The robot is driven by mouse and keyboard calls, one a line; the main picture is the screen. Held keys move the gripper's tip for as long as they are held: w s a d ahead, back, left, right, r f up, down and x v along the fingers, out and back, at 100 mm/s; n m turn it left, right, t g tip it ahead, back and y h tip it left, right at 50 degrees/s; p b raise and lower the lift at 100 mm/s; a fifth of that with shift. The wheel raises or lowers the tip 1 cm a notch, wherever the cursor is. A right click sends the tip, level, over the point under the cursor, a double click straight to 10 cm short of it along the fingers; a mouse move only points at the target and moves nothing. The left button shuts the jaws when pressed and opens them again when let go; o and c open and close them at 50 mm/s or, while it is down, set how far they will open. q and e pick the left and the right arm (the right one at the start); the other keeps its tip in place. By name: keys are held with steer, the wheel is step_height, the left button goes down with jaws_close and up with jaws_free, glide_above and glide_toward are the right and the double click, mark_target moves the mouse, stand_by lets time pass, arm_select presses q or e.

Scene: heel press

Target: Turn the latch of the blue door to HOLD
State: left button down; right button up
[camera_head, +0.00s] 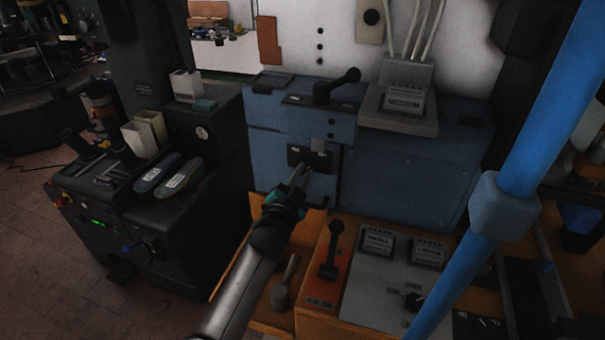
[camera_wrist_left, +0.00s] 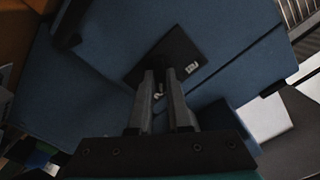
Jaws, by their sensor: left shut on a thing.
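The blue door (camera_head: 270,165) is the small panel on the front of the blue cabinet and looks closed. A black latch plate (camera_head: 296,153) sits near its upper right; it also shows in the wrist view (camera_wrist_left: 158,52) with a small pale label (camera_wrist_left: 192,68) too small to read. My left gripper (camera_head: 303,172) reaches in from below; in the wrist view its fingers (camera_wrist_left: 161,88) are close together in front of the plate. They are shut on the latch (camera_wrist_left: 158,93), which is mostly hidden between them, so its setting cannot be told. My right gripper is not in view.
A black lever (camera_head: 337,86) stands on the cabinet top beside a grey "MEDIUM" block (camera_head: 403,103). Below is an orange bench panel with an upright black-handled lever (camera_head: 332,250) and grey blocks. A thick blue bar (camera_head: 540,110) crosses the right side. Shoes (camera_head: 170,178) lie left.

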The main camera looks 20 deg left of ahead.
arm_select(q)
steer(key=shift+m, duration=0.7)
steer(key=c, duration=0.9)
jaws_free()
steer(key=shift+o, duration=0.2)
steer(key=s+p, duration=0.1)
steer(key=s, duration=1.4)
steer(key=shift+a, duration=0.3)
steer(key=shift+s, duration=0.1)
